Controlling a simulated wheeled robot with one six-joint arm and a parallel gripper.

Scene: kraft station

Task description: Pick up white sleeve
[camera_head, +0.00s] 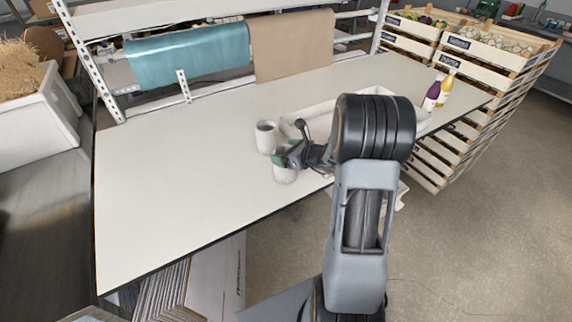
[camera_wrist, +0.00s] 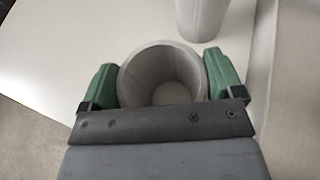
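Two pale, hollow white cylinders are on the table. One white sleeve (camera_head: 285,175) is at my gripper, near the table's front edge, and its open top faces the wrist view (camera_wrist: 160,90). My gripper (camera_head: 283,160) has its green finger pads on either side of this sleeve, and both pads appear to touch its wall. In the wrist view, my gripper (camera_wrist: 162,88) has the sleeve between its pads. The sleeve looks upright and at table level; its lower part is hidden in the wrist view. The other white sleeve (camera_head: 265,138) stands just behind it, apart, also in the wrist view (camera_wrist: 201,18).
A white tray (camera_head: 296,118) lies right of the sleeves, partly hidden by my arm. Purple (camera_head: 432,95) and yellow (camera_head: 446,88) bottles stand farther right. Teal (camera_head: 188,57) and brown (camera_head: 291,45) rolls hang at the back. The table's left half (camera_head: 170,180) is clear.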

